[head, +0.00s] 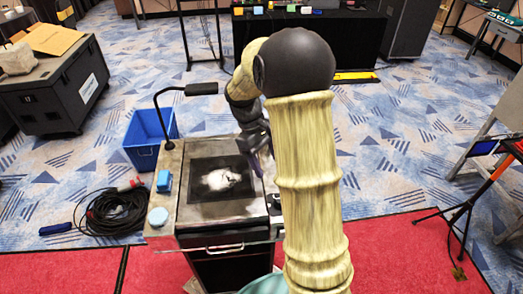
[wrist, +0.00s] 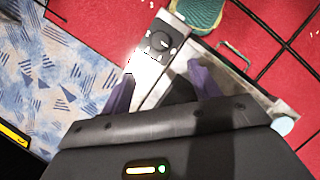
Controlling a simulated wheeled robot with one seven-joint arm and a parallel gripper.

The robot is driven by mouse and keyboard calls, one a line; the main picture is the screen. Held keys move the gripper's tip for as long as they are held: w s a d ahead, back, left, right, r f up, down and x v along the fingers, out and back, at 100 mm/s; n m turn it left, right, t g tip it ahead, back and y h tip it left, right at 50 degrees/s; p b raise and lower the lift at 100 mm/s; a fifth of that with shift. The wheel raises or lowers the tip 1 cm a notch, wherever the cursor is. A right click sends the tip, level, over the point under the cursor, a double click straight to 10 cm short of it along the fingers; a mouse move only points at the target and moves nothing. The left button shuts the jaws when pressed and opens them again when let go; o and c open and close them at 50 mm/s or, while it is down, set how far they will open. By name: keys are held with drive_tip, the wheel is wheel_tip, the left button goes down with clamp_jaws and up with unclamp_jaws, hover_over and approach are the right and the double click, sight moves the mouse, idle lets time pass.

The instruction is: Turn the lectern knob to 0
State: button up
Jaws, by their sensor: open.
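The lectern (head: 165,222) stands in front of me, with a dark panel (head: 205,198) set in its top. In the wrist view the knob (wrist: 160,40) is a dark round dial on a grey plate, with small white marks around it. Its setting is too small to read. My gripper (wrist: 160,74) is open and empty, its two purple fingers apart and short of the knob in the picture. In the head view my gripper (head: 256,162) is over the lectern's right side. There my arm hides most of the knob's corner.
A gooseneck microphone (head: 200,89), a blue block (head: 164,181) and a pale blue disc (head: 157,217) are on the lectern's left side. A blue bin (head: 148,137) and a coiled cable (head: 112,212) lie left. A tripod (head: 468,215) stands right. A teal object (wrist: 197,12) is near the knob.

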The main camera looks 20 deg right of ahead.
drive_tip(key=v, duration=0.4)
drive_tip(key=shift+a, duration=0.1)
idle(0.3)
drive_tip(key=s+a+f+m+t+y, duration=0.1)
drive_tip(key=s+a+f+m+t, duration=0.1)
drive_tip(key=s, duration=0.4)
drive_tip(key=s+a+f+m+t+y, duration=0.1)
drive_tip(key=s+a+f+m+t, duration=0.2)
drive_tip(key=s+a+m+t, duration=0.1)
drive_tip(key=s+a, duration=0.1)
drive_tip(key=s, duration=0.1)
drive_tip(key=shift+s+a, duration=0.35)
drive_tip(key=shift+a, duration=0.05)
drive_tip(key=shift+f, duration=0.1)
